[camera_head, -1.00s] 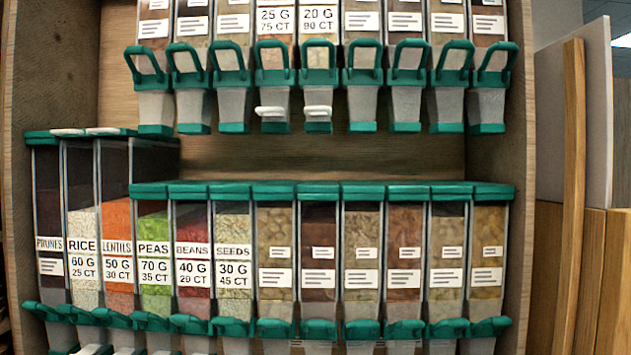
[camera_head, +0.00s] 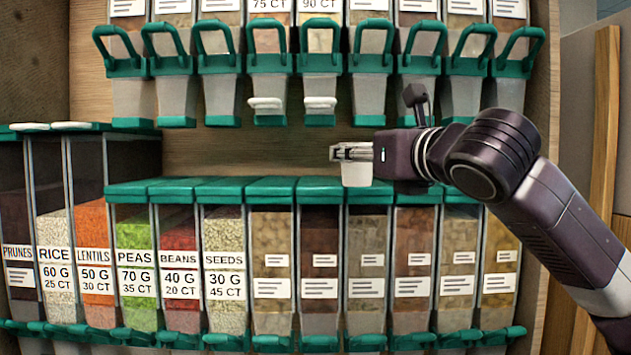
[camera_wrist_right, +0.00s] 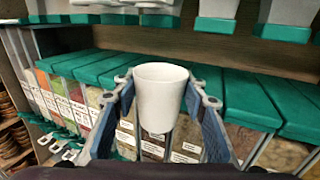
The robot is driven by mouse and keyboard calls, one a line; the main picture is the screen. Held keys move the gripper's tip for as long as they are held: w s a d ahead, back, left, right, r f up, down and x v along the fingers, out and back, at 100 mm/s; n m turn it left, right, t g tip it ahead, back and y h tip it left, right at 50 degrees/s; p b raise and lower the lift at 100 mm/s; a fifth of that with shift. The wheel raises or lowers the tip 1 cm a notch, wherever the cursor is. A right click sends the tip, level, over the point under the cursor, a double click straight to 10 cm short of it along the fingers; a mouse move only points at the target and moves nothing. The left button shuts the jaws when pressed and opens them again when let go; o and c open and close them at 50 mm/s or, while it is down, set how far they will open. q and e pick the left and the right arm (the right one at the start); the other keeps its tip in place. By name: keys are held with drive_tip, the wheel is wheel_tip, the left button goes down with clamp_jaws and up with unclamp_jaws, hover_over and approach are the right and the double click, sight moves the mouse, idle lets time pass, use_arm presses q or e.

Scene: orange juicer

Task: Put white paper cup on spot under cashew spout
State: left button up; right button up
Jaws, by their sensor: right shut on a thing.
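A white paper cup (camera_head: 357,172) is upright between the fingers of my right gripper (camera_head: 348,154). The right wrist view shows the cup (camera_wrist_right: 160,98) with a finger of my right gripper (camera_wrist_right: 163,88) along each side. It hangs in the gap between the dispenser rows, just above the lower lids and slightly right of the spout with a white tab (camera_head: 319,104). A neighbouring upper spout also has a white tab (camera_head: 267,104). Their labels read 75 CT and 90 CT, but no cashew name is readable because the tops are cut off. My left gripper is out of view.
Green lids (camera_head: 270,189) of the lower dispensers form a ledge below the cup. Upper spouts with green handles (camera_head: 372,50) hang above it. Taller bins (camera_head: 85,135) close off the left. The gap between is free to the left.

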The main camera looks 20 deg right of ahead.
drive_tip(key=shift+s+d+r, duration=0.1)
drive_tip(key=shift+s+r, duration=0.1)
drive_tip(key=shift+r, duration=0.4)
drive_tip(key=shift+s+d+r, duration=0.1)
drive_tip(key=shift+s+r, duration=0.05)
drive_tip(key=shift+r, duration=0.4)
drive_tip(key=w+p, duration=0.2)
drive_tip(key=w, duration=0.3)
drive_tip(key=w+a+p, duration=0.1)
drive_tip(key=w+p, duration=0.1)
drive_tip(key=w, duration=0.4)
drive_tip(key=w+a+p, duration=0.1)
drive_tip(key=w+p, duration=0.1)
drive_tip(key=w, duration=0.3)
drive_tip(key=shift+w+r, duration=0.1)
drive_tip(key=shift+w, duration=0.65)
drive_tip(key=shift+w+f, duration=0.1)
drive_tip(key=shift+f, duration=0.2)
drive_tip(key=shift+f+p, duration=0.4)
drive_tip(key=shift+f, duration=1.2)
drive_tip(key=shift+f, duration=0.1)
drive_tip(key=o, duration=1.3)
